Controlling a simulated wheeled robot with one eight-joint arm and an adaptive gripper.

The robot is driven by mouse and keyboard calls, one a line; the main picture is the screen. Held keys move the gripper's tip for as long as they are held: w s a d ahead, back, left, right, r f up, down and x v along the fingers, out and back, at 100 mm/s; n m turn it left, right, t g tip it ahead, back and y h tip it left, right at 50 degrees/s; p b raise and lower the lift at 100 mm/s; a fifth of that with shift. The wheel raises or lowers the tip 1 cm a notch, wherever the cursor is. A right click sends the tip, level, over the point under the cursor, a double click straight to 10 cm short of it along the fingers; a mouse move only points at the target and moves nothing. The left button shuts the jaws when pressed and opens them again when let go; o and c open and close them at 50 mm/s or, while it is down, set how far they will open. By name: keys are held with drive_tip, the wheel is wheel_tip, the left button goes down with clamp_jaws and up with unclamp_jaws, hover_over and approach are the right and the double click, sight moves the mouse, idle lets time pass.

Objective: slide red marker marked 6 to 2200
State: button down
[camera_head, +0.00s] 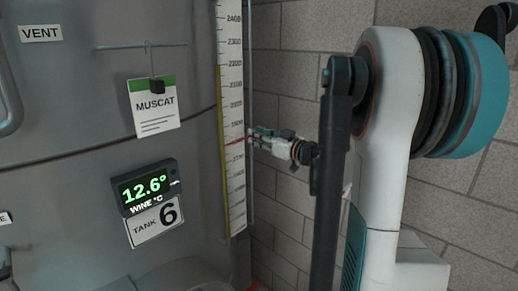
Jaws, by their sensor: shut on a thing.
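My gripper (252,136) is at the right edge of the tall white scale (232,110) on the tank, with its jaws shut on the red marker (238,141). A thin red pointer of the marker crosses the scale between the marks that read about 1900 and 1700. The rest of the marker is hidden by my fingers, and I cannot read a 6 on it. The 2200 mark (234,63) is well above my gripper on the same scale. A yellow strip runs along the scale's left edge.
The grey tank (75,90) bears a display reading 12.6° (145,187), a TANK 6 plate (155,223) and a hanging MUSCAT tag (153,108). A thin vertical rod (249,50) runs beside the scale. A block wall (300,60) stands behind.

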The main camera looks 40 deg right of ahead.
wheel_tip(320, 180, up, 23)
drive_tip(key=p, duration=1.1)
drive_tip(key=shift+r, duration=0.2)
drive_tip(key=c, duration=1.4)
unclamp_jaws()
drive_tip(key=s, duration=0.7)
drive_tip(key=shift+s+d, duration=0.3)
drive_tip(key=shift+w+f, duration=0.1)
